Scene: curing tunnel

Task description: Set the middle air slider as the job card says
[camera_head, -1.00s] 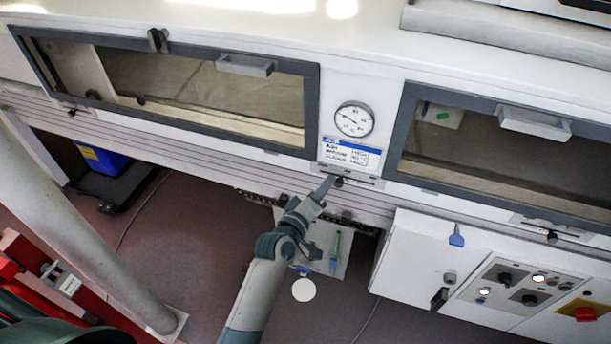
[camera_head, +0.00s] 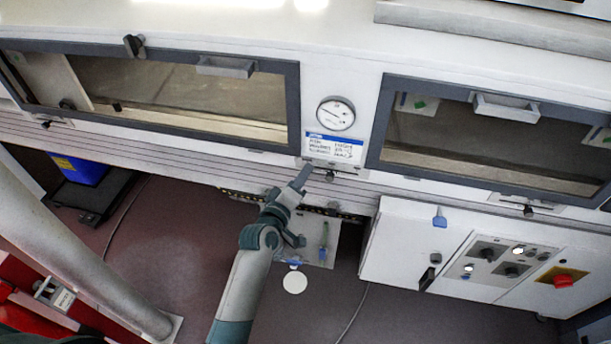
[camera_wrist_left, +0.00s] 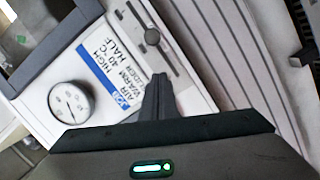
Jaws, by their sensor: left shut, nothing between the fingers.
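The middle air slider's dark knob (camera_head: 330,176) sits in a slotted plate below the job card (camera_head: 333,147), between the two windows. In the left wrist view the knob (camera_wrist_left: 152,36) stands near the middle of the visible slot. The card (camera_wrist_left: 104,73) there reads AIR HIGH, WARM 40 °C, SLIDER HALF. My left gripper (camera_head: 303,172) is shut and empty, its tips just left of the knob. In the wrist view the shut fingers (camera_wrist_left: 158,82) point at the plate, with a gap to the knob, and hide part of the plate. My right gripper is not in view.
A round dial (camera_head: 336,113) is above the card. Windows with handles (camera_head: 225,67) (camera_head: 505,107) flank it, each with another slider knob (camera_head: 46,125) (camera_head: 528,211) below. A control box with a red button (camera_head: 563,281) is at lower right.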

